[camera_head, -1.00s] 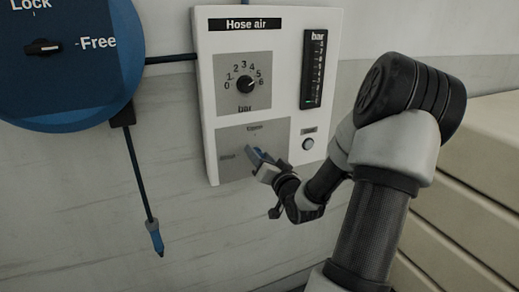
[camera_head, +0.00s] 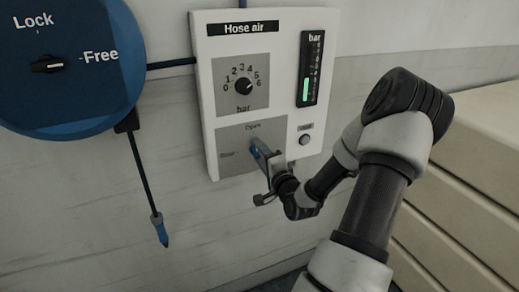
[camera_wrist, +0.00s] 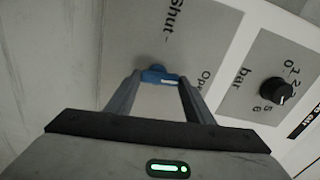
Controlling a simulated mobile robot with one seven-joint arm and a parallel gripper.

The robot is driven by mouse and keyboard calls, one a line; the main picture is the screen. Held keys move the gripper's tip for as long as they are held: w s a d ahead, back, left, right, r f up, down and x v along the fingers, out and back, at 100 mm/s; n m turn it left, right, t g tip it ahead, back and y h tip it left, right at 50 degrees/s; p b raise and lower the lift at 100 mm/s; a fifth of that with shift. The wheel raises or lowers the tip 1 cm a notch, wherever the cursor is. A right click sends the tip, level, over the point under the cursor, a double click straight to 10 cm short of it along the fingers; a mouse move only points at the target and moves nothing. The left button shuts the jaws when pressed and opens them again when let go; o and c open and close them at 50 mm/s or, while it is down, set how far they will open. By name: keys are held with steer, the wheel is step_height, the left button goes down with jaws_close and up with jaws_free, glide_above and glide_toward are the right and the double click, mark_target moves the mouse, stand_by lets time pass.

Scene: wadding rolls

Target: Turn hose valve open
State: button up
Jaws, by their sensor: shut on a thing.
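The hose valve is a small blue handle (camera_head: 258,150) on the lower grey plate of the "Hose air" panel (camera_head: 201,100). It stands just below the "Open" label, with the "Shut" label to its left. My gripper (camera_head: 269,163) is closed on the handle from the front right. In the wrist view the blue handle (camera_wrist: 155,75) sits between the two finger ends of my gripper (camera_wrist: 158,82). The handle's pivot is partly hidden, so its exact angle is hard to tell. The bar gauge (camera_head: 312,68) shows a green column in its lower part.
A pressure knob (camera_head: 243,86) sits above the valve and a round button (camera_head: 304,140) to its right. A blue hose reel (camera_head: 60,110) marked "Lock" and "Free" is at left, with a blue-tipped hose end (camera_head: 161,232) hanging below. Pale drawers (camera_head: 470,150) stand at right.

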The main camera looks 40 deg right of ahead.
steer(key=shift+r+m+p, duration=0.1)
steer(key=shift+m+p, duration=0.2)
steer(key=shift+m, duration=0.3)
steer(key=o, duration=1.1)
steer(key=p+v, duration=0.2)
steer(key=v, duration=1.5)
steer(key=shift+s+d, duration=0.1)
steer(key=shift+s, duration=0.1)
